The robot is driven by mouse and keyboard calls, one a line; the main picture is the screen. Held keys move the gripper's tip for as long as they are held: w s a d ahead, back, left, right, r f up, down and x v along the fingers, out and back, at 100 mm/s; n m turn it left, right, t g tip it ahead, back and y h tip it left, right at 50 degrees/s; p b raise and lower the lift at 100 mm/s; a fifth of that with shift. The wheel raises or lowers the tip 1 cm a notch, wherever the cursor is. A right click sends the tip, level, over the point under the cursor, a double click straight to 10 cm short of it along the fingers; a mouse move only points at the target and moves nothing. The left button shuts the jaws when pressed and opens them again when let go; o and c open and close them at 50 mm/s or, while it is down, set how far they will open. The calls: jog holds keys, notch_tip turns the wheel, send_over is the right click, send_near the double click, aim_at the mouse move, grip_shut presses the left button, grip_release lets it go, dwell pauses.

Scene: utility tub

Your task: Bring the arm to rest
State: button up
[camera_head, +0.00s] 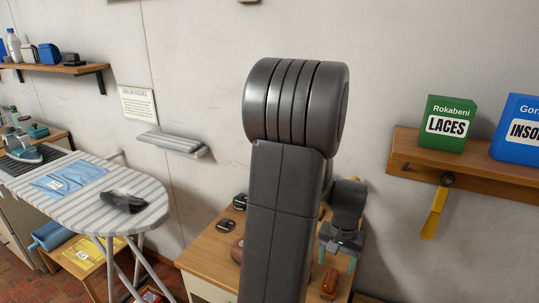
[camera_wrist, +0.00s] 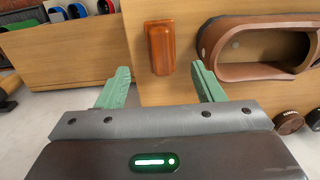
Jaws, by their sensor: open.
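My arm rises in the middle of the head view and bends down behind its own dark links. My gripper (camera_head: 337,262) hangs over the wooden bench, with its green fingers pointing down. In the wrist view my gripper (camera_wrist: 160,74) is open, its two green fingers wide apart with nothing between them. A reddish-brown block (camera_wrist: 160,46) lies on the bench just beyond the fingertips, apart from them. The block also shows below the gripper in the head view (camera_head: 330,284).
The wooden bench (camera_head: 205,256) holds small dark items and a brown shoe (camera_wrist: 262,72). An ironing board (camera_head: 150,212) stands left with a blue cloth and a dark item. A wall shelf (camera_head: 470,170) at right holds a green box (camera_head: 447,122) and a blue box (camera_head: 518,130).

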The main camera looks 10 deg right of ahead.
aim_at(332, 278)
notch_tip(332, 278, down, 10)
jog(key=shift+a+f+b, duration=0.1)
jog(key=shift+b, duration=0.2)
jog(key=shift+w+r+p, duration=0.1)
jog(key=shift+r+p, duration=0.25)
jog(key=shift+r, duration=0.75)
